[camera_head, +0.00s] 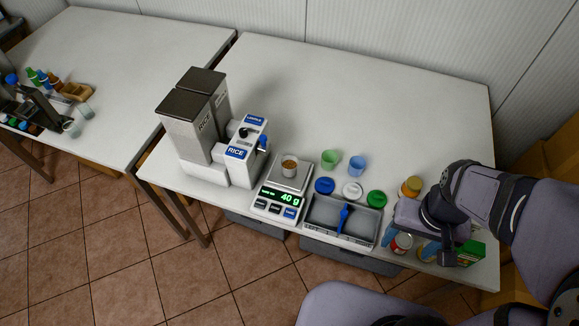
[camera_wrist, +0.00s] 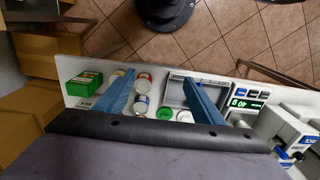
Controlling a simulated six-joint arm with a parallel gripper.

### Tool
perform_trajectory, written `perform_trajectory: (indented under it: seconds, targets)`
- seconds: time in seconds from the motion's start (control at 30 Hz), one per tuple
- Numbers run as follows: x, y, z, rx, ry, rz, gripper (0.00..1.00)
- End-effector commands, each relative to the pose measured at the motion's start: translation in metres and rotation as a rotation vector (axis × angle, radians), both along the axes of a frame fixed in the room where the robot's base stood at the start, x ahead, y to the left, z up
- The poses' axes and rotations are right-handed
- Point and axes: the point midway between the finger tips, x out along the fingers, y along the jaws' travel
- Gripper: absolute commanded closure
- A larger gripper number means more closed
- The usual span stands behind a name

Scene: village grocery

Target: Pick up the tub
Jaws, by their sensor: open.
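A small tub (camera_head: 289,167) with brown contents stands upright on the pan of the scale (camera_head: 275,199), whose display reads 40 g. An empty-looking green tub (camera_head: 331,159) and a blue tub (camera_head: 357,165) stand to its right on the table. My gripper (camera_head: 407,242) is at the right front of the table, well to the right of all these tubs. Its blue fingers are apart with nothing held between them. In the wrist view my gripper (camera_wrist: 157,74) shows above the cans and grey tray; the tubs cannot be made out there.
Blue (camera_head: 325,185), white (camera_head: 352,190) and green (camera_head: 376,199) lids lie behind the grey tray (camera_head: 318,226) with a blue scoop (camera_head: 343,217). Cans (camera_head: 401,243) and a green box (camera_head: 470,253) are near my gripper. A rice dispenser (camera_head: 205,130) stands left. The table's back is clear.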

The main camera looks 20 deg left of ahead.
Motion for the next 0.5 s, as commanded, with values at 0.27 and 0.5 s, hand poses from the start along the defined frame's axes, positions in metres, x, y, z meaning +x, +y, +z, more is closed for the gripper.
perform_trajectory:
  seconds: [0.27,0.5]
  targets:
    - [0.051,0.025,0.001,0.0,0.0,-0.138,0.38]
    - [0.13,0.091,-0.005,-0.001,0.002,-0.416,0.38]
